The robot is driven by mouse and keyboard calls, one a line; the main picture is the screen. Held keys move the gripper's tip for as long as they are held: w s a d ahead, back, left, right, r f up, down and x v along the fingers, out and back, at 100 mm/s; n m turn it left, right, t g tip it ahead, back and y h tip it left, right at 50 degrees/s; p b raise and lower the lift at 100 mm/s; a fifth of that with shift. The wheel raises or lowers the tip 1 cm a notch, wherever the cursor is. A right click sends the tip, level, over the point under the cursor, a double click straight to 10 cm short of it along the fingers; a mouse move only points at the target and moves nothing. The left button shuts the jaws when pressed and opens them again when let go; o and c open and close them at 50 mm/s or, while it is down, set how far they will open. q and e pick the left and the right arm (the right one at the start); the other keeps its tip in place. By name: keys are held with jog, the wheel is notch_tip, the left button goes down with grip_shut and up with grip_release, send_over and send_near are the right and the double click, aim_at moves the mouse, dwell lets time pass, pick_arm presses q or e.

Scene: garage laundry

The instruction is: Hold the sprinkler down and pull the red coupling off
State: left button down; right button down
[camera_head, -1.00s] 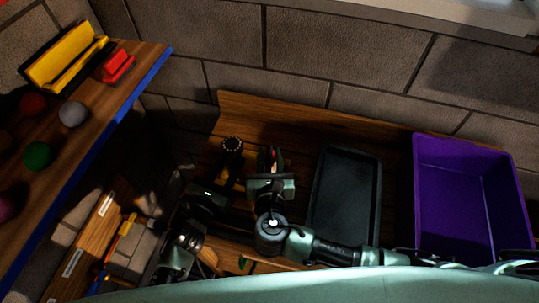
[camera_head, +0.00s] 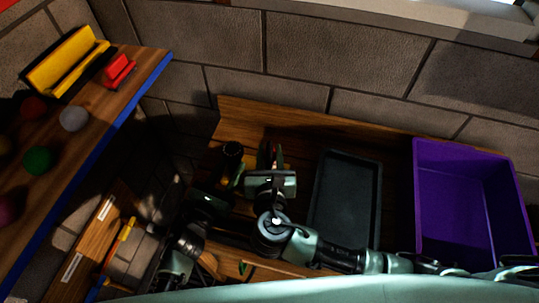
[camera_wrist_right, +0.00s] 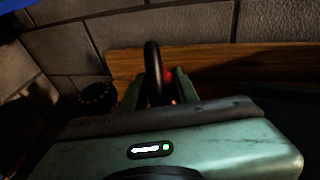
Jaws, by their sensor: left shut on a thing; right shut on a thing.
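The sprinkler (camera_head: 232,150), dark with a ridged round top and a bit of yellow lower down, stands on the wooden bench. My left gripper (camera_head: 234,180) is shut on its lower part, mostly in shadow. The red coupling (camera_head: 275,156) is just right of the sprinkler, with only a little red showing. My right gripper (camera_head: 272,167) is shut on it from the near side. In the right wrist view, a dark curved piece and a red patch (camera_wrist_right: 170,78) show between the fingers (camera_wrist_right: 158,92). The joint between sprinkler and coupling is too dark to make out.
A black tray (camera_head: 318,220) and a purple bin (camera_head: 465,150) stand to the right on the bench. A block wall (camera_head: 340,50) rises behind. A blue-edged shelf (camera_head: 120,115) with several balls and a yellow holder (camera_head: 65,62) is at the left.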

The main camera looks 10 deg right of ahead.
jog(key=shift+r, duration=0.2)
pick_arm(q)
jog(key=c, duration=0.9)
grip_release()
jog(key=shift+o, duration=0.2)
jog(key=v, duration=1.2)
jog(key=shift+s, duration=0.1)
pick_arm(e)
jog(key=shift+s+f, duration=0.1)
